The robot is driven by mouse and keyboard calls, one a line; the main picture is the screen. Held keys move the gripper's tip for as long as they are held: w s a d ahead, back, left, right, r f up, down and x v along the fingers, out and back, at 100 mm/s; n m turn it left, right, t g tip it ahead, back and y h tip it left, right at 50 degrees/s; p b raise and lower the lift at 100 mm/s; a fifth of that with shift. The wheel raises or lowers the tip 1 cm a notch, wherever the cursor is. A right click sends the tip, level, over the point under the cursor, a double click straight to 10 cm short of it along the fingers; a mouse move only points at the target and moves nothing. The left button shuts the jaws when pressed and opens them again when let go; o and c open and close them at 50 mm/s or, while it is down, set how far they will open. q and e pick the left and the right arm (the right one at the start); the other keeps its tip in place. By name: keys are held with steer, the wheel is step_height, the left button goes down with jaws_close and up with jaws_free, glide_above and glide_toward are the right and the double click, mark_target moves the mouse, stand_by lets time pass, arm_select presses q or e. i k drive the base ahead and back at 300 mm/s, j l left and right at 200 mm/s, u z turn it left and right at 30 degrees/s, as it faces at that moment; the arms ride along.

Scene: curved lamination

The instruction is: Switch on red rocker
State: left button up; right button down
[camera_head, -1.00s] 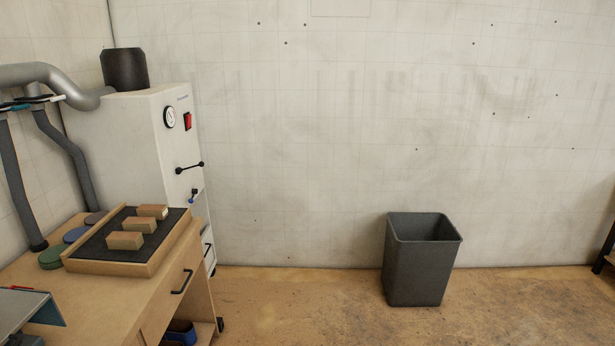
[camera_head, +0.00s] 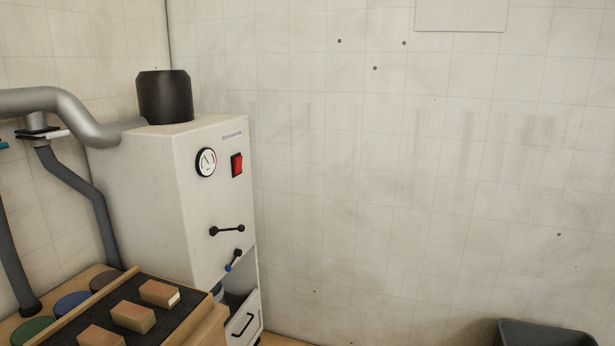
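The red rocker (camera_head: 237,165) sits in a black frame on the front face of a white cabinet (camera_head: 135,190) at the left. It is right of a round dial gauge (camera_head: 205,162) and above a black bar handle (camera_head: 227,230). Its exact position, on or off, is too small to tell. Neither of my grippers shows in the view, and nothing touches the rocker.
A wooden workbench with a dark tray (camera_head: 155,318) holding several blocks stands before the cabinet at the lower left. Grey hoses (camera_head: 85,190) and a pipe (camera_head: 75,108) run along the left. A dark bin (camera_head: 545,333) stands at the lower right.

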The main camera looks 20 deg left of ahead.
mark_target(238, 160)
steer(key=i+u, duration=0.2)
steer(key=i, duration=0.35)
steer(key=i+l+u, duration=0.1)
steer(key=i+u, duration=0.15)
steer(key=i, duration=0.25)
steer(key=i+l+u, duration=0.2)
steer(key=i, duration=0.3)
steer(key=i+j+u, duration=0.1)
steer(key=i+u, duration=0.2)
steer(key=u, duration=0.15)
steer(key=i+u, duration=0.25)
steer(key=u, duration=0.15)
steer(key=i+l+u, duration=0.1)
steer(key=i+u, duration=0.2)
steer(key=u, duration=0.15)
steer(key=i+l+u, duration=0.2)
steer(key=u, duration=0.2)
steer(key=i, duration=0.1)
